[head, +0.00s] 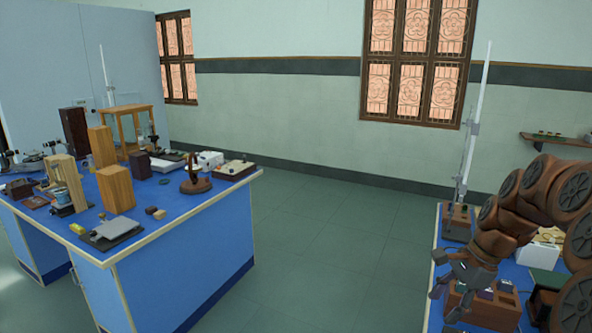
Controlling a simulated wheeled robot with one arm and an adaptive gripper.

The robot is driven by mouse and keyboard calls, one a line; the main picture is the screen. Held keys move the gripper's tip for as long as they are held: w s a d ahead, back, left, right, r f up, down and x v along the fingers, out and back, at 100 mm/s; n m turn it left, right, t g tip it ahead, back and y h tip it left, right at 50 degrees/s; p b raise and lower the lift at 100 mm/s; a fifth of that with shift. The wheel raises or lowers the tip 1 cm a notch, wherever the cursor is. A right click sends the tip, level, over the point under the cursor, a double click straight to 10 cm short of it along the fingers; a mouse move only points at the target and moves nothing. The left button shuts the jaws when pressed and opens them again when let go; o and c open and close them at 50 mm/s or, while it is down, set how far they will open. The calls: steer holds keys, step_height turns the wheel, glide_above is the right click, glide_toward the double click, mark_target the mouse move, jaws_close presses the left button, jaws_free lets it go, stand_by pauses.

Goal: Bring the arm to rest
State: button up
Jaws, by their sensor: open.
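My gripper (458,290) is at the lower right of the head view, at the end of my brown arm (520,205). The arm arches in from the right edge and bends down over the right bench (437,262). The gripper's fingers point down and left and stand apart, with nothing seen between them. They are in front of or just above a brown wooden block with compartments (503,312). I cannot tell whether they touch it.
A tall stand (471,130) rises behind the arm on the right bench. A white box (541,250) and a dark green item (548,280) sit close by. A left bench (130,240) is crowded with wooden blocks and instruments. Clear floor (340,250) lies between the benches.

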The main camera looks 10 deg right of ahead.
steer(key=s+a+n+g+h, duration=0.1)
steer(key=s+a+n, duration=0.25)
steer(key=a, duration=0.45)
steer(key=s+a+n+g, duration=0.1)
steer(key=s+a+n, duration=0.2)
steer(key=a+n, duration=0.3)
steer(key=s+a+f+n+h, duration=0.1)
steer(key=s+a+n, duration=0.3)
steer(key=s, duration=0.4)
steer(key=s+a+f+n+g+h, duration=0.1)
steer(key=s+a+n, duration=0.3)
steer(key=s, duration=0.4)
steer(key=shift+f+n+h, duration=0.3)
steer(key=shift+f+n, duration=0.15)
steer(key=shift+f, duration=0.3)
steer(key=shift+a, duration=0.1)
steer(key=shift+c, duration=0.3)
steer(key=shift+c, duration=0.9)
